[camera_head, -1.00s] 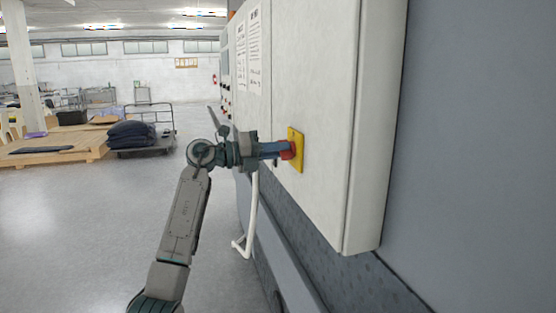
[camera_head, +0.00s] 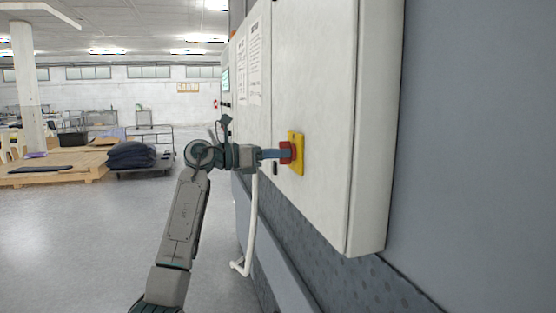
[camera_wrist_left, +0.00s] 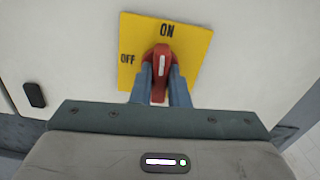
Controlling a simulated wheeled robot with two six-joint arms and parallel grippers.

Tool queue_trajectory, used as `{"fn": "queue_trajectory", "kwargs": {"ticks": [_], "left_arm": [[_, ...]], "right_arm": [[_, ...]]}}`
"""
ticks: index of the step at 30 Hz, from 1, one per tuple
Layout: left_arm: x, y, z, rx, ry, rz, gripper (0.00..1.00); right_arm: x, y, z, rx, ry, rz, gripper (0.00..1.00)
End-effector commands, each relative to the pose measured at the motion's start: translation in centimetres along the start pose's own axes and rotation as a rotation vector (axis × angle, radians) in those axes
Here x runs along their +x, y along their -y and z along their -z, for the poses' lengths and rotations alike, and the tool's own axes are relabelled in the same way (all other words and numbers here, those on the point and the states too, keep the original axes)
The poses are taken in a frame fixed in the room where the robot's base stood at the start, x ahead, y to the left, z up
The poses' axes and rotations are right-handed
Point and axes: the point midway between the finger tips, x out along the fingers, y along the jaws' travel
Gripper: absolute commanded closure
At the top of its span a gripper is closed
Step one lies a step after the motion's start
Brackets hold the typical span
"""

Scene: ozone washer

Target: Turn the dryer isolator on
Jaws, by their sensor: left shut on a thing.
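The dryer isolator is a red rotary handle (camera_head: 286,153) on a yellow plate (camera_head: 298,153), on the pale cabinet door. In the left wrist view the plate (camera_wrist_left: 205,50) reads ON at the top and OFF at the left. The red handle (camera_wrist_left: 161,62) stands nearly upright there, its upper end just below ON. My left gripper (camera_head: 275,153) is shut on the handle; in the wrist view its blue-grey fingers (camera_wrist_left: 160,82) lie on either side of it. My right gripper is not in view.
The pale cabinet (camera_head: 315,60) carries posted sheets (camera_head: 254,60) farther along. A white pipe (camera_head: 251,225) runs down below it. A cart with dark sacks (camera_head: 130,155) and a low wooden platform (camera_head: 60,172) stand at the left. The grey floor (camera_head: 90,240) between is clear.

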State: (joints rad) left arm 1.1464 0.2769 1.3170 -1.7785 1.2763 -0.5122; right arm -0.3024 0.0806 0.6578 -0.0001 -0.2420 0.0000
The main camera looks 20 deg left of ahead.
Motion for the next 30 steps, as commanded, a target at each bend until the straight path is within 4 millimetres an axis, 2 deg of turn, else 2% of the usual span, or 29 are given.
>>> {"fn": "queue_trajectory", "kwargs": {"ticks": [1,9,24,25,27,28,30], "left_arm": [[0.08,-0.08,0.7,0.016,-0.008,0.003,1.0],[0.09,-0.08,0.62,0.097,-0.009,0.003,1.0],[0.08,-0.08,0.56,0.113,-0.009,0.003,1.0],[0.08,-0.09,0.56,0.113,-0.009,0.003,0.81],[0.07,-0.09,0.52,0.113,-0.008,0.002,0.68],[0.07,-0.08,0.48,0.113,-0.007,0.002,0.64],[0.05,-0.06,0.37,0.114,-0.005,0.002,0.64]], "right_arm": [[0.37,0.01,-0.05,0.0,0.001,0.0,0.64],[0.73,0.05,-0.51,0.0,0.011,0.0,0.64],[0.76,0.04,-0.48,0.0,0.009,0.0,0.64],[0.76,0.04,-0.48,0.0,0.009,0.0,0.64],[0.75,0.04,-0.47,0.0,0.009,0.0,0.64],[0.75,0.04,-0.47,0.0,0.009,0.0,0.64],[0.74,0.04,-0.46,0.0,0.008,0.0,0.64]]}}
